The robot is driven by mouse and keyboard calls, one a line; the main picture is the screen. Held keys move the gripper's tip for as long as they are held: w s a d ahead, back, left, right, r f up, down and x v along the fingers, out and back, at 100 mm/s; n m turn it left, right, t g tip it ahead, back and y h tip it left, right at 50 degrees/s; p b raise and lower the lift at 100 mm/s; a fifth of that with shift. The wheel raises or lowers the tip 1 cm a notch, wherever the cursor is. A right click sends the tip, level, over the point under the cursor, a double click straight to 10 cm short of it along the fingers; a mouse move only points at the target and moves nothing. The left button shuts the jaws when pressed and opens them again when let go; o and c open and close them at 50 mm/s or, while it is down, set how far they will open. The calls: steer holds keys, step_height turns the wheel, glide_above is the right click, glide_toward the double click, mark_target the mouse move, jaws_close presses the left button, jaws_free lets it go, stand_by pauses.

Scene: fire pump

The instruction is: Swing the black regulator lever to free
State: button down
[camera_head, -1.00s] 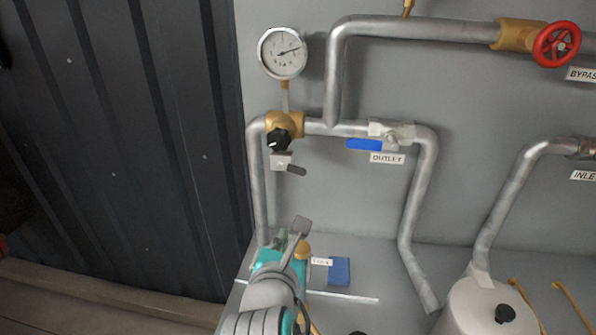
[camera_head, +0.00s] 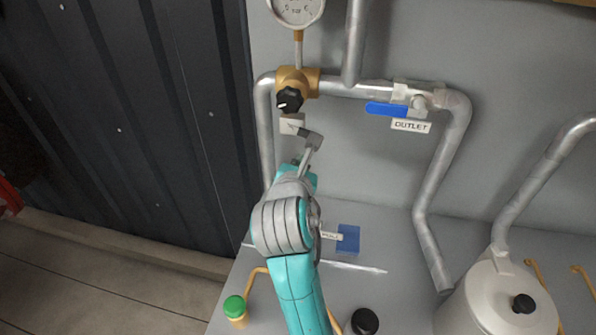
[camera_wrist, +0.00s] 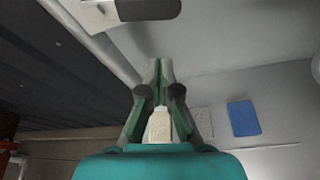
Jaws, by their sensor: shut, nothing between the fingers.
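The regulator has a brass body (camera_head: 298,82) with a black knob (camera_head: 289,100) on its front. A light plate (camera_head: 291,125) sits just below the knob. In the wrist view the dark, round-ended lever (camera_wrist: 148,10) shows at the top edge, beside a pale block (camera_wrist: 100,10). My gripper (camera_wrist: 158,68) is shut and empty, its fingertips below the lever in that picture, with a visible gap. In the head view my gripper (camera_head: 297,163) is just below the plate.
Grey pipes run left and right of the regulator. The blue outlet handle (camera_head: 386,109) and OUTLET label (camera_head: 410,126) are to the right. A gauge (camera_head: 297,10) stands above. Below are a blue block (camera_head: 348,239), a green-capped item (camera_head: 235,308) and a white tank (camera_head: 497,300).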

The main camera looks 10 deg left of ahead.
mark_target(303, 133)
steer(key=shift+w+d+r, duration=0.15)
steer(key=shift+d+r, duration=0.05)
steer(key=shift+r, duration=0.4)
steer(key=shift+w+d+r, duration=0.15)
steer(key=shift+r, duration=0.4)
steer(key=shift+w+d+r, duration=0.15)
steer(key=shift+d+r, duration=0.05)
steer(key=shift+r, duration=0.4)
